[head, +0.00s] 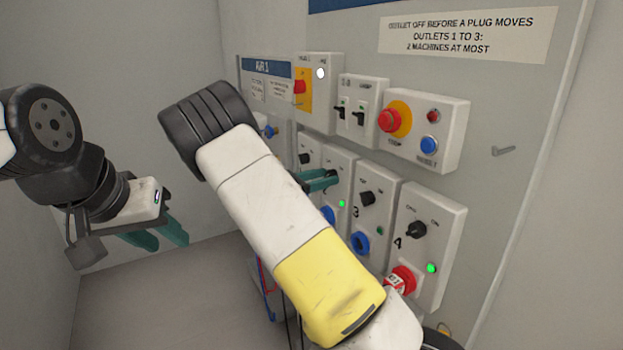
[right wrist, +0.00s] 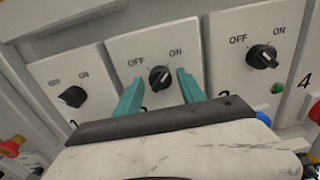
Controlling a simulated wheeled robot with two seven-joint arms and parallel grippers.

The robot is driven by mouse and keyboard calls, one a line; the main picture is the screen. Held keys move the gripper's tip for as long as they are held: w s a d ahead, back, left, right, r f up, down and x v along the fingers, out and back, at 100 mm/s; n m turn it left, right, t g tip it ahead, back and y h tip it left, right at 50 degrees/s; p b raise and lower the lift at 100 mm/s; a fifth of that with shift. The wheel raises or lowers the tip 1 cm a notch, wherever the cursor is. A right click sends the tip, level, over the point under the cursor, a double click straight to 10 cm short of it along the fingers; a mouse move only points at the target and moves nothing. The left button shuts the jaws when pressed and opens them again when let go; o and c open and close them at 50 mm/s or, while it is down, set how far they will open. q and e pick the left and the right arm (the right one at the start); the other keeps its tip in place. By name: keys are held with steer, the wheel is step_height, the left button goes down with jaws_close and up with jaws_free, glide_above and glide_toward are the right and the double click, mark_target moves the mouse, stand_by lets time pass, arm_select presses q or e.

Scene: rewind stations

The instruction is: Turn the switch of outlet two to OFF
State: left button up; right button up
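Outlet two's switch (right wrist: 160,78) is a black knob between OFF and ON labels on the middle panel in the right wrist view. Its exact pointer direction is hard to tell. My right gripper (right wrist: 160,92) is open, with one teal finger on each side of the knob; contact is not clear. In the head view the right gripper (head: 322,181) is at outlet two's panel (head: 338,166) and hides the knob. A green lamp (head: 341,203) is lit on that panel. My left gripper (head: 158,234) is open and empty at the left, away from the panels.
Outlet three's knob (head: 367,199) and outlet four's knob (head: 416,229) are close on the right; outlet four's green lamp (head: 431,268) is lit. Outlet one's knob (right wrist: 73,97) is on the left. A red stop button (head: 390,120) and breaker box (head: 357,104) are above.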

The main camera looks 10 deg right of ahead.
jaws_close()
steer(key=shift+n, duration=0.3)
steer(key=n, duration=1.7)
steer(key=shift+n, duration=0.3)
stand_by(0.4)
steer(key=shift+o, duration=1.5)
jaws_free()
